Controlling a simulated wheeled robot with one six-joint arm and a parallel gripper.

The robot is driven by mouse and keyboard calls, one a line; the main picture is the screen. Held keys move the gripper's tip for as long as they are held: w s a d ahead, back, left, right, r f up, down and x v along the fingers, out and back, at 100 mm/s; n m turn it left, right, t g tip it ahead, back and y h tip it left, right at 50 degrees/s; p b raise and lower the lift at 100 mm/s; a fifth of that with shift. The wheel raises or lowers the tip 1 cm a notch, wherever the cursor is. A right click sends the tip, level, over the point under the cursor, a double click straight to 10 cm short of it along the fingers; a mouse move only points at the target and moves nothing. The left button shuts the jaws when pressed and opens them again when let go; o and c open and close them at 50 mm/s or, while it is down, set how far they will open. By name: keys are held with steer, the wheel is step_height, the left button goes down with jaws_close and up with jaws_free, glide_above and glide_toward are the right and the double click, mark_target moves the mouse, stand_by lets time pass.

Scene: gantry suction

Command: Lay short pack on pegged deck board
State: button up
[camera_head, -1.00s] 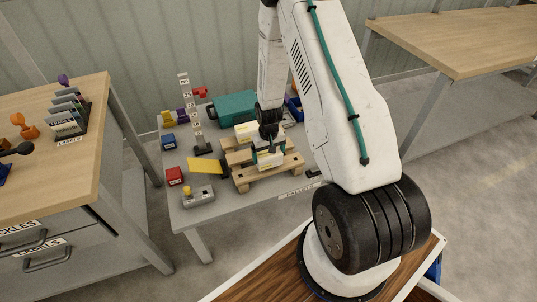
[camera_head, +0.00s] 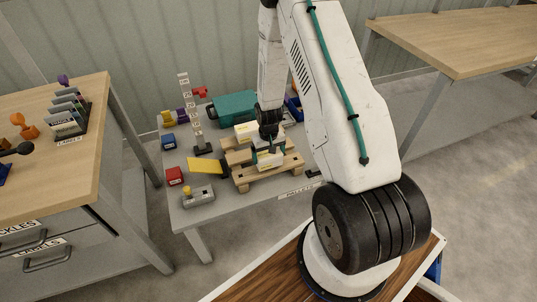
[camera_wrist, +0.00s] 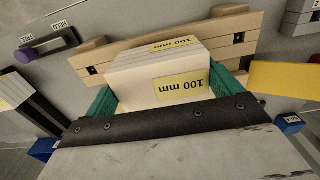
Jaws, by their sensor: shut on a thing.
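My gripper (camera_head: 268,148) is over the wooden pegged deck (camera_head: 262,180) on the grey table. It is shut on a short white pack (camera_wrist: 135,88) with yellow "100 mm" labels, and green pads show at both sides of the pack in the wrist view. The pack also shows below the gripper in the head view (camera_head: 269,158), over the deck's front part. I cannot tell whether its underside touches the deck. A tan board with round pegs (camera_wrist: 225,35) lies just beyond the pack in the wrist view. Another pale pack (camera_head: 244,131) is behind the gripper on the deck.
A teal case (camera_head: 235,107) stands behind the deck. A marked post (camera_head: 187,105), a yellow plate (camera_head: 206,166), a red block (camera_head: 174,176), a blue block (camera_head: 168,141) and a grey box with a yellow knob (camera_head: 198,197) are left of the deck.

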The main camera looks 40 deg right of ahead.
steer(key=shift+f, duration=0.85)
steer(key=o, duration=0.9)
steer(key=shift+c, duration=0.2)
step_height(320, 180, up, 8)
steer(key=shift+f, duration=0.15)
steer(key=s+a+r+n, duration=0.1)
steer(key=s+a+r, duration=0.4)
steer(key=s+r, duration=0.4)
steer(key=s+a+r+n+t, duration=0.1)
steer(key=s+a+r, duration=0.5)
steer(key=r, duration=1.1)
steer(key=s+a+r+n, duration=0.1)
steer(key=s+a+r, duration=0.4)
steer(key=s+r, duration=0.7)
steer(key=shift+a+r, duration=0.4)
steer(key=shift+r, duration=0.5)
